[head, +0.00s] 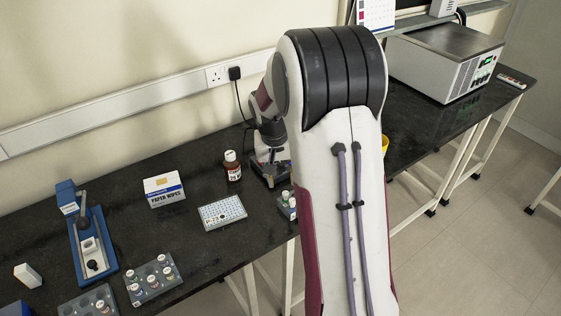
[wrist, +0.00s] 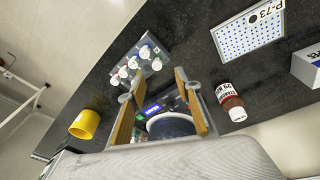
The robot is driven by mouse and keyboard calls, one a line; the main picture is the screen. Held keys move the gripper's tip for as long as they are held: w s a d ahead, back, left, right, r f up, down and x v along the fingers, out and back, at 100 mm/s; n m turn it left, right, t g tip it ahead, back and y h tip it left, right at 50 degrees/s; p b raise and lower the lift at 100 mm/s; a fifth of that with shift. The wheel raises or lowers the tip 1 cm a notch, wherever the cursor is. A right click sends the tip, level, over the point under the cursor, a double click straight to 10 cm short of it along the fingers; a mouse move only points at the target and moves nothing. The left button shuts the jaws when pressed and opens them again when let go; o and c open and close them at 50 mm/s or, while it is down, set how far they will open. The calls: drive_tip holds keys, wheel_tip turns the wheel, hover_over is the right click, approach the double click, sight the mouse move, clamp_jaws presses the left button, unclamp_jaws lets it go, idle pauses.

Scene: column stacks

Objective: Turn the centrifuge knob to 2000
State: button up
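A small dark device (head: 268,178), which looks like the centrifuge, stands on the bench beside my arm, partly covered by the wrist. In the wrist view a device with a round dark-blue top (wrist: 172,127) and a small lit blue-purple panel (wrist: 153,110) shows between my fingers. I cannot clearly make out its knob or read a number. My gripper (wrist: 157,78) is open, its two tan-padded fingers wide apart on either side of the device. Nothing is seen held; whether a finger touches the device I cannot tell.
A brown bottle (head: 232,166), a white tube plate (head: 222,212) and a wipes box (head: 164,190) stand left of the device. A small vial rack (wrist: 140,60) and a yellow cup (wrist: 84,125) are close by. A grey box with green display (head: 447,62) stands far right.

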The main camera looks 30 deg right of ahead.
drive_tip(key=w+d+f+m, duration=0.1)
drive_tip(key=w+d+f, duration=0.25)
drive_tip(key=w, duration=0.25)
drive_tip(key=m+t+h, duration=0.1)
drive_tip(key=m+t, duration=0.1)
approach(281, 163)
drive_tip(key=shift+w+d+f, duration=0.1)
drive_tip(key=shift+w+f, duration=0.05)
drive_tip(key=shift+f, duration=0.3)
drive_tip(key=shift+f, duration=0.15)
drive_tip(key=shift+x, duration=3.8)
clamp_jaws()
